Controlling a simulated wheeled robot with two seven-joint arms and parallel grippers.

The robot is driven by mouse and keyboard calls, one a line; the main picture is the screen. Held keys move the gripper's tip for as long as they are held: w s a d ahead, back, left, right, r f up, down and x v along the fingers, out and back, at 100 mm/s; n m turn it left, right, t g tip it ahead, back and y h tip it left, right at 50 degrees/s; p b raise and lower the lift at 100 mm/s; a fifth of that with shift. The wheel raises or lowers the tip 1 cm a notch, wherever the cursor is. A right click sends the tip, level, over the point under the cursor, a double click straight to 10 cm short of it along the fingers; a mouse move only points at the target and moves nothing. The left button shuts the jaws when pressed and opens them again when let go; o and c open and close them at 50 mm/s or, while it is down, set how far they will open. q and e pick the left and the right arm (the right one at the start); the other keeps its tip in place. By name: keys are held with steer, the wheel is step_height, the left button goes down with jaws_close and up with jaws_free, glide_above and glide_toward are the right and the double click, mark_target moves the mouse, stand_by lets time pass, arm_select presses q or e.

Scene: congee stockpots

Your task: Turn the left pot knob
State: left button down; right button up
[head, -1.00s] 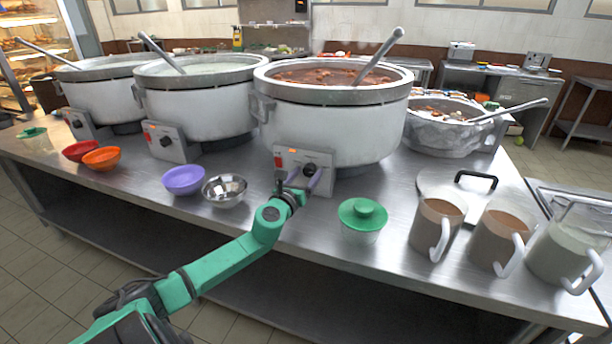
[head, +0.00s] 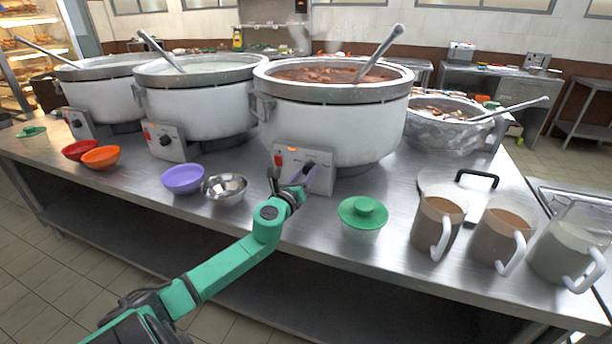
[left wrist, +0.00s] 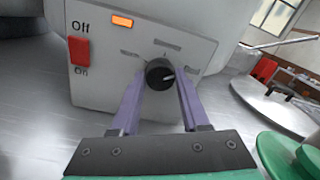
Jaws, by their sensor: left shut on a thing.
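My left gripper (head: 304,180) reaches the control box (head: 288,160) on the nearest, rightmost of the large white pots (head: 320,130). In the left wrist view its purple fingers (left wrist: 160,80) stand on either side of a round black knob (left wrist: 159,73), shut on it. The knob's white mark points right. A red Off/On switch (left wrist: 79,51) and a lit orange lamp (left wrist: 122,21) are on the same panel. The leftmost pot (head: 105,100), with its own control box (head: 80,123), stands far from my gripper. My right gripper is not in view.
A purple bowl (head: 183,179) and a metal bowl (head: 224,188) sit left of my gripper. A green-lidded container (head: 362,214) stands to its right, with several pitchers (head: 437,226) beyond. The middle pot (head: 200,105) stands between the other two.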

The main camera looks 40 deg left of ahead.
arm_select(q)
steer(key=n+b, duration=0.1)
steer(key=n, duration=0.4)
steer(key=shift+f+n, duration=0.1)
steer(key=shift+n, duration=0.3)
steer(key=n, duration=0.5)
steer(key=shift+n, duration=0.4)
steer(key=shift+c, duration=1.9)
jaws_free()
